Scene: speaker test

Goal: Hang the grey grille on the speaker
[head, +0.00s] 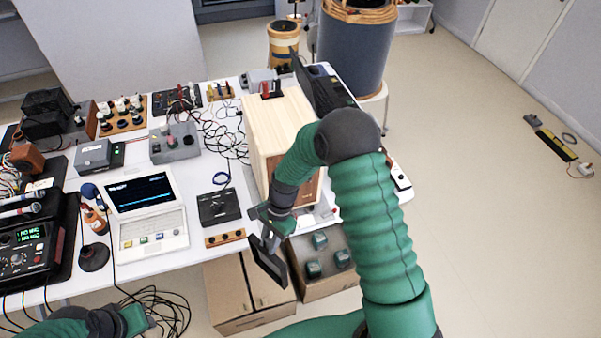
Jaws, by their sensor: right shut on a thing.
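The speaker (264,128) is a pale wooden box standing on the white table, with a browner front face partly hidden behind my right arm. My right gripper (267,236) is just in front of the table's near edge, below and left of the speaker's front. It is shut on the grey grille (271,264), a thin dark panel that hangs tilted below the jaws, apart from the speaker. My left gripper (143,318) is low at the bottom left, beyond the table edge; its fingers are too unclear to read.
The white table (215,258) holds a laptop-like instrument (145,205), a black box (218,206), meters and tangled wires left of the speaker. Cardboard boxes (238,300) stand on the floor below the grille. A large blue-grey drum (352,50) stands behind. Floor at right is mostly clear.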

